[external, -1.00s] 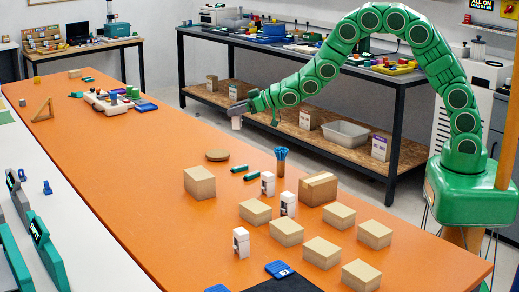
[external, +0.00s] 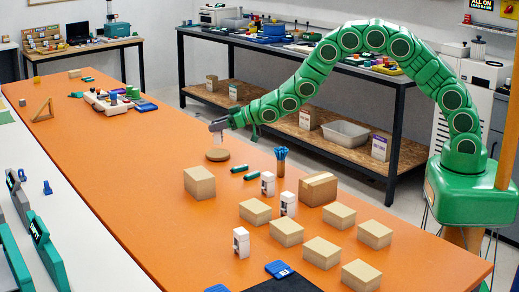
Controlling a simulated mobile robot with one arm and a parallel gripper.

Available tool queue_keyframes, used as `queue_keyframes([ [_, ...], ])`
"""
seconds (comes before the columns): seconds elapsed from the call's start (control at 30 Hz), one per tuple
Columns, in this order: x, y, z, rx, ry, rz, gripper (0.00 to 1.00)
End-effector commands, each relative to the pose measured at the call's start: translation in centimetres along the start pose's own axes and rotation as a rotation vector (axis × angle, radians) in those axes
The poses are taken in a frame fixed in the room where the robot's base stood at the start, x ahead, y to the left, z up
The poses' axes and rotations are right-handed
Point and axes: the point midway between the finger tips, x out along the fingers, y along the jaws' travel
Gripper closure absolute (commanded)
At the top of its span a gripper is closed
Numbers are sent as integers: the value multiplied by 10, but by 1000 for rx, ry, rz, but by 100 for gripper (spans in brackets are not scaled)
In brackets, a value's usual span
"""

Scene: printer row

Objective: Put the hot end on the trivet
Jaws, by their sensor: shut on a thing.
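My gripper (external: 218,126) is over the left-middle part of the orange table, at the end of my green arm. It is shut on the hot end (external: 219,138), a small pale piece that hangs below the jaws and is partly hidden by them. The trivet (external: 217,156), a round flat brown disc, lies on the table directly below the hot end in the picture. The hot end's lower tip is close to the trivet's top; I cannot tell whether they touch.
A tan box (external: 199,183) stands in front of the trivet. Small white-and-black items and several tan boxes (external: 321,251) fill the near right. The table left of the trivet is clear.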

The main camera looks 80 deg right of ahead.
Motion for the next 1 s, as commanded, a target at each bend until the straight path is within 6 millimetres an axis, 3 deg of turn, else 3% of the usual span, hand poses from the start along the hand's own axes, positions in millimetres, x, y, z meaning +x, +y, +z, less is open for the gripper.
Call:
queue_keyframes([
  [0.17, 8, 1, 6, 0, 0, 0, 90],
  [0.4, 17, 1, 33, 1, -4, 0, 90],
  [0.8, 18, 1, 35, 1, -1, -1, 90],
  [0.83, 18, 1, 36, 0, -1, 0, 56],
  [1.0, 18, 1, 35, 0, -1, 0, 32],
])
